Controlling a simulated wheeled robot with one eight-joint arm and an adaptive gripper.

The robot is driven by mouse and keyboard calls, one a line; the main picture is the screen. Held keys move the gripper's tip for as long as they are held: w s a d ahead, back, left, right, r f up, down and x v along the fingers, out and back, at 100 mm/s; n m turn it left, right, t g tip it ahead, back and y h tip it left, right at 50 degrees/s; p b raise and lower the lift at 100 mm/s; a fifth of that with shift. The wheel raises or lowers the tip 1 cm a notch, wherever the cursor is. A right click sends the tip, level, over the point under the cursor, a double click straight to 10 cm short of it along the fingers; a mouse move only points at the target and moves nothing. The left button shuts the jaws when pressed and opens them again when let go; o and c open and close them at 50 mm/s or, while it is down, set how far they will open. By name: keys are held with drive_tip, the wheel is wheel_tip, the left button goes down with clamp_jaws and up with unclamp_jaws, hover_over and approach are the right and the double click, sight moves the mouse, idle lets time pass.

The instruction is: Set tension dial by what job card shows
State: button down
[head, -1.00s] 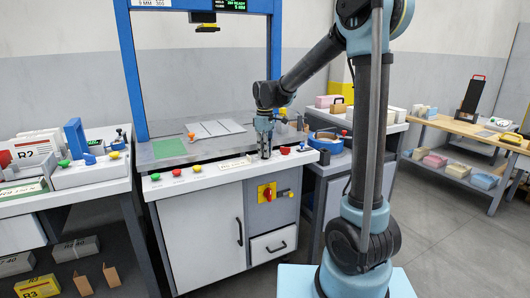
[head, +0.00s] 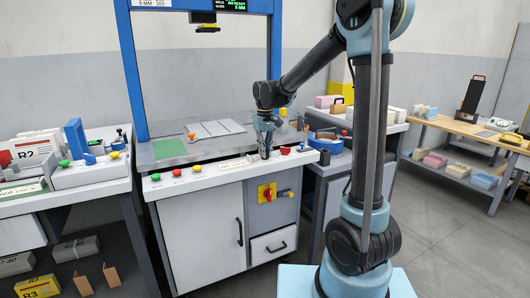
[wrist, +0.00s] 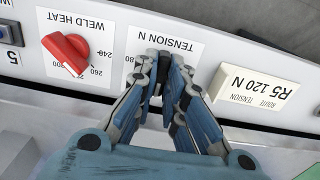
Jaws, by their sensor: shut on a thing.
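My gripper (wrist: 162,85) is over the TENSION N label (wrist: 178,45) on the front panel, with its fingers shut around the tension dial. The fingers hide the dial, its pointer and most of its scale. In the head view my gripper (head: 265,152) points down at the front edge of the blue-framed machine. The cream job card (wrist: 247,86) stands beside the dial, to the right in the wrist view. It reads upside down "R5 120 N" and "ROUTE TENSION". The card also shows left of my gripper in the head view (head: 236,163).
The red WELD HEAT dial (wrist: 66,54) is close beside my gripper. Green, red and yellow knobs line the panel's left part. A red and yellow switch (head: 267,193) is on the cabinet front. A lit display (head: 234,6) hangs on the blue frame (head: 130,70).

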drive_tip(key=shift+w, duration=0.15)
drive_tip(key=c, duration=1.7)
unclamp_jaws()
drive_tip(key=shift+o, duration=0.2)
drive_tip(key=shift+r, duration=0.1)
wheel_tip(320, 180, up, 12)
